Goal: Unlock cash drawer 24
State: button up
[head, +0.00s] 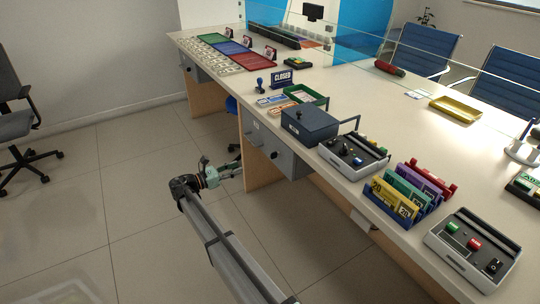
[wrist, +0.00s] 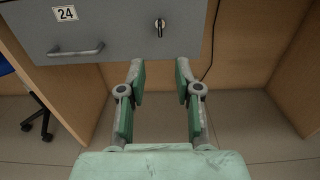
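Cash drawer 24 (wrist: 115,30) is a grey front under the counter, with a white "24" label (wrist: 65,14) at its upper left. A bar handle (wrist: 76,50) is below the label. A small silver and dark lock (wrist: 159,26) is right of the handle; I cannot tell whether a key sits in it. In the head view the drawer (head: 288,158) shows below the counter edge. My gripper (wrist: 160,80) is open and empty, its green-padded fingers pointing at the drawer from just below the lock, apart from it. It also shows in the head view (head: 232,170), left of the drawer.
A dark blue cash box (head: 310,122) stands on the counter (head: 345,90) above the drawer, beside a grey device (head: 352,155). Wooden panels (wrist: 65,100) flank the space below the drawer. A dark cable (wrist: 212,40) hangs right of it.

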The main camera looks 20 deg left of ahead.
aim_at(275, 155)
jog(key=x, duration=1.7)
jog(key=shift+b, duration=0.3)
grip_shut()
